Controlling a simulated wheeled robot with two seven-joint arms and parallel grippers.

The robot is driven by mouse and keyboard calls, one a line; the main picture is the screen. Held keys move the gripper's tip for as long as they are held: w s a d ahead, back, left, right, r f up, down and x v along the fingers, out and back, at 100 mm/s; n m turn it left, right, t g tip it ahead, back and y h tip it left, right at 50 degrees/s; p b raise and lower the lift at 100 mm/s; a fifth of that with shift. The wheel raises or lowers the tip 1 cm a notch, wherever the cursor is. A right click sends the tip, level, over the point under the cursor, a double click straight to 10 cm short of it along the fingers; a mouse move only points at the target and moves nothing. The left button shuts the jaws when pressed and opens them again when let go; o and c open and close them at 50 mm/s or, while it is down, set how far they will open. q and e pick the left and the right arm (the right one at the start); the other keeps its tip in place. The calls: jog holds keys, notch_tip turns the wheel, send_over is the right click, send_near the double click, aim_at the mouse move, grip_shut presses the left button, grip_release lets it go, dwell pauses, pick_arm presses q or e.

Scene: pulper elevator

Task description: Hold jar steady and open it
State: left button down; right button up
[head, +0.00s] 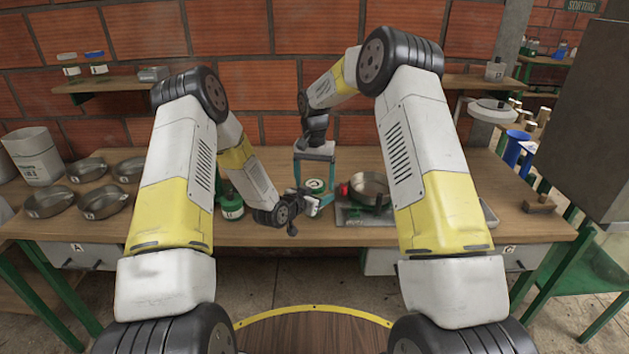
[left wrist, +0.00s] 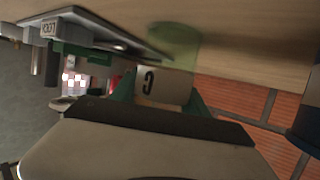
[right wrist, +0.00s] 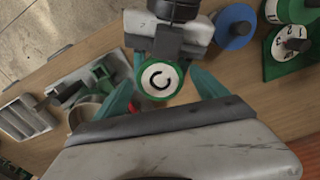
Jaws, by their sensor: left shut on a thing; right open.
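My left gripper (head: 312,204) is shut on the jar from the front; the left wrist view shows the jar's C label (left wrist: 162,86) between the fingers. My right gripper (head: 315,158) points down over the jar, open and empty. In the right wrist view, the lid (right wrist: 160,78) lies between its two teal fingers, with a gap on each side. I cannot tell how high the fingertips are relative to the lid.
Right of the jar, a metal pan (head: 369,187) and a red item (head: 343,190) stand at a grey tray (head: 350,217). A green container (head: 231,206) stands to the left, near my left forearm. Several metal dishes (head: 88,169) lie farther left. The bench's front edge is clear.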

jog(key=shift+r, duration=2.25)
pick_arm(q)
jog(key=shift+c, duration=2.4)
grip_release()
